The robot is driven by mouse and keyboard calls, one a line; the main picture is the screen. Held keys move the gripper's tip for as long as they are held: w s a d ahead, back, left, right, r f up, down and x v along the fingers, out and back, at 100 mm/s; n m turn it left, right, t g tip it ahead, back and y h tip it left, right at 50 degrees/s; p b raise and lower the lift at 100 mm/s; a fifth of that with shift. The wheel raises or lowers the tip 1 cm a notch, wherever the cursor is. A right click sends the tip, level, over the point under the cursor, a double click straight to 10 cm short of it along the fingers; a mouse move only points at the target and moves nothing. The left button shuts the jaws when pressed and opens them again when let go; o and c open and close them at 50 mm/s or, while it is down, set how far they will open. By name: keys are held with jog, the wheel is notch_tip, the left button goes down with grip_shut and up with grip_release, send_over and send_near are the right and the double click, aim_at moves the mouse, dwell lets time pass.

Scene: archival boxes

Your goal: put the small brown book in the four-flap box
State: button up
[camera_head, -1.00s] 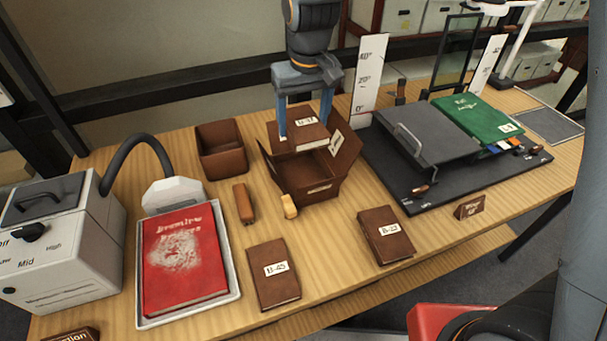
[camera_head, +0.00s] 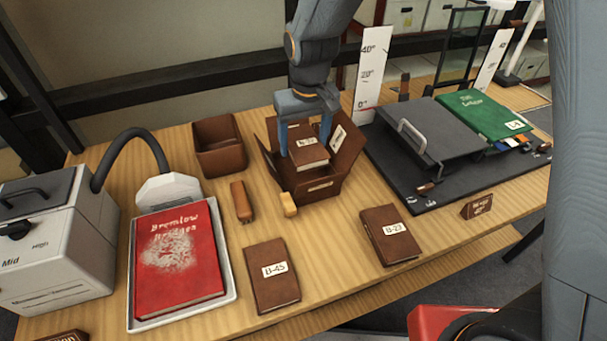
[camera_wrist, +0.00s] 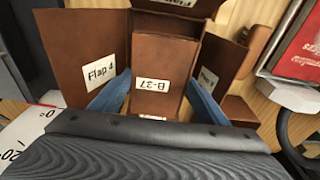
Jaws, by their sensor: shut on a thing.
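The small brown book (camera_head: 308,154), labelled B-37, is held between the blue fingers of my gripper (camera_head: 306,140). In the head view it is over or within the opening of the brown four-flap box (camera_head: 322,188); how deep it sits I cannot tell. The box's flaps stand open around it. In the wrist view the book (camera_wrist: 160,72) lies between the two fingers (camera_wrist: 158,98), with Flap 4 (camera_wrist: 85,50) on the left and another labelled flap (camera_wrist: 218,62) on the right. The box's inside is mostly hidden by the book.
Brown books B-45 (camera_head: 272,290) and B-23 (camera_head: 389,245) lie in front of the box. An open brown bin (camera_head: 219,160) and two small blocks stand left of it. A black board with a grey stand (camera_head: 440,140) is close on the right, and an upright scale (camera_head: 371,75) behind.

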aim_at(306, 148)
notch_tip(306, 148, down, 9)
jog(key=shift+p, duration=0.9)
jog(key=shift+f, duration=0.1)
jog(key=o, duration=0.9)
jog(key=r+b, duration=0.1)
jog(key=r, duration=0.3)
jog(key=s+r, duration=0.1)
jog(key=r, duration=0.3)
jog(key=r+b, duration=0.1)
jog(key=r, duration=0.3)
jog(key=shift+s+d+b, duration=0.3)
jog(key=shift+d, duration=0.1)
